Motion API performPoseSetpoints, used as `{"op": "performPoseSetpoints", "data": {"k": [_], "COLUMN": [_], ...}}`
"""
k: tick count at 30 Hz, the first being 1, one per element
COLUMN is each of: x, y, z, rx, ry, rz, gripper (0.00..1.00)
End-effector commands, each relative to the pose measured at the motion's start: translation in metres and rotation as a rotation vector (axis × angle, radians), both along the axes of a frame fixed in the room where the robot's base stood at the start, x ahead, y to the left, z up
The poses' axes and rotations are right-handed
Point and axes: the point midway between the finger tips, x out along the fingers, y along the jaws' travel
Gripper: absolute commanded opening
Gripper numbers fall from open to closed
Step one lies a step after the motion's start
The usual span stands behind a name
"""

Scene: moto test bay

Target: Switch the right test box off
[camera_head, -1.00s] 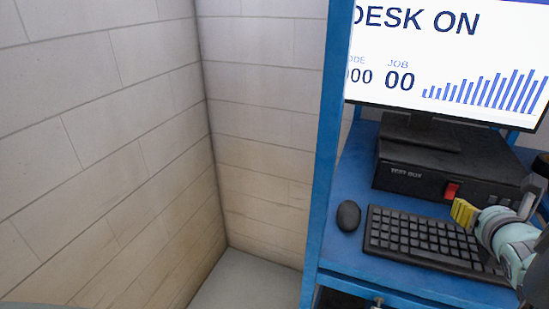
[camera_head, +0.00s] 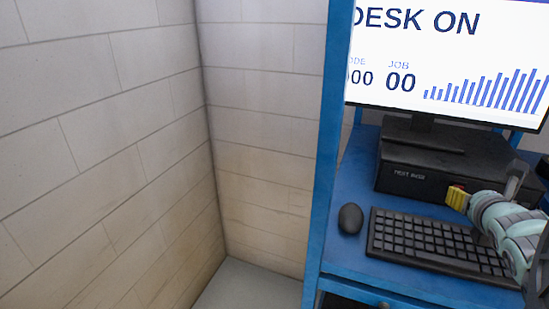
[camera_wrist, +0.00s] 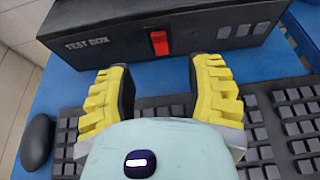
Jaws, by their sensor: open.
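The black test box (camera_head: 412,178) stands on the blue desk under the monitor. In the wrist view its front (camera_wrist: 110,42) faces me, lettered TEST BOX. A red rocker switch (camera_wrist: 159,43) sits on that front, right of the lettering, and shows between and beyond my fingertips. In the head view the switch is hidden behind my gripper (camera_head: 457,197). In the wrist view my gripper (camera_wrist: 160,80) is open and empty, its yellow ridged fingers above the keyboard and pointing at the box front. The fingertips look apart from the switch. The monitor (camera_head: 440,45) reads DESK ON.
A black keyboard (camera_head: 425,243) lies on the desk below my gripper. A black mouse (camera_head: 350,218) lies left of it. A blue upright post (camera_head: 326,150) edges the desk on the left. Dark buttons (camera_wrist: 243,30) sit right of the switch. Block walls (camera_head: 100,130) stand at left.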

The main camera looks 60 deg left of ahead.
Motion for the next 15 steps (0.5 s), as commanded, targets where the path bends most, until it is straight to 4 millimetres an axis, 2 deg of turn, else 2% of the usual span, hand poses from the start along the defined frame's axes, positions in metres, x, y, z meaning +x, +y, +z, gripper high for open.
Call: {"op": "performPoseSetpoints", "data": {"k": [15], "x": [0.024], "y": [0.02], "z": [-0.013], "rx": [-0.007], "ry": [0.005], "rz": [0.005], "gripper": [0.53]}}
